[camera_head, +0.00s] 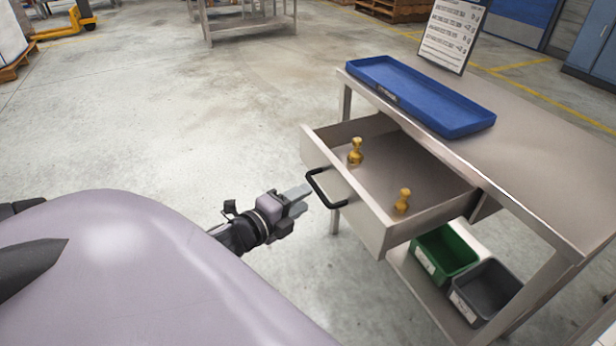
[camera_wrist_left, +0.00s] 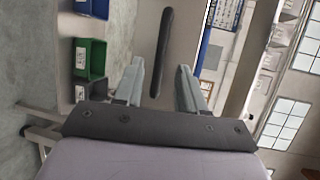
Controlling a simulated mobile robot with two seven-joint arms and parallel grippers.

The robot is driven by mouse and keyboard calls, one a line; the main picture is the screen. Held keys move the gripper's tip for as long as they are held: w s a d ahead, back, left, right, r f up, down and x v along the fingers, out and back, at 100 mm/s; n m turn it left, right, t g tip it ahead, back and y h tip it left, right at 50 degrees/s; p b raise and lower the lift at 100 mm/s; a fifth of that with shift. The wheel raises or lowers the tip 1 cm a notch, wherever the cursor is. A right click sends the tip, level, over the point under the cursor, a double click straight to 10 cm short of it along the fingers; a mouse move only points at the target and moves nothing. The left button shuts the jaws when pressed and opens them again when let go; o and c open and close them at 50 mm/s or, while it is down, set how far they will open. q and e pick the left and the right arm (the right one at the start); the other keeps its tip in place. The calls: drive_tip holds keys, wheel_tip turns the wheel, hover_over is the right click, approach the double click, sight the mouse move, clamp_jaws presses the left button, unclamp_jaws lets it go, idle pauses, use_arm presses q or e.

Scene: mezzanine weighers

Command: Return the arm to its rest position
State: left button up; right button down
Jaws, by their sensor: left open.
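My left gripper (camera_head: 298,200) is in front of the open drawer (camera_head: 352,213), just left of its black handle (camera_head: 325,188) in the head view. In the left wrist view its two fingers (camera_wrist_left: 160,85) are spread apart with nothing held between them. The black handle (camera_wrist_left: 162,50) shows ahead of and between the fingers there, and I cannot tell any contact with it. Two brass weights stand upright in the drawer, one near the far left (camera_head: 355,152) and one near the right front (camera_head: 402,201). My right gripper is not in view.
A metal workbench (camera_head: 540,150) holds a blue tray (camera_head: 425,95) and a printed sign (camera_head: 452,35). A green bin (camera_head: 445,252) and a grey bin (camera_head: 485,292) sit on its lower shelf.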

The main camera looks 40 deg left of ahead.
use_arm(q)
drive_tip(key=shift+s+r, duration=0.1)
drive_tip(key=shift+s, duration=0.4)
drive_tip(key=s+d+f+n+g+h+p, duration=0.1)
drive_tip(key=s+d+f+n+g+p, duration=0.1)
drive_tip(key=s+d+n+p, duration=0.3)
drive_tip(key=s+d+f+n+g+h+p, duration=0.1)
drive_tip(key=s+d+f+n+g+p, duration=0.2)
drive_tip(key=s+d+n+p, duration=0.2)
drive_tip(key=s+d+n, duration=0.3)
drive_tip(key=d+n, duration=0.3)
drive_tip(key=d, duration=0.1)
drive_tip(key=shift+n+g, duration=0.3)
drive_tip(key=shift+w, duration=0.1)
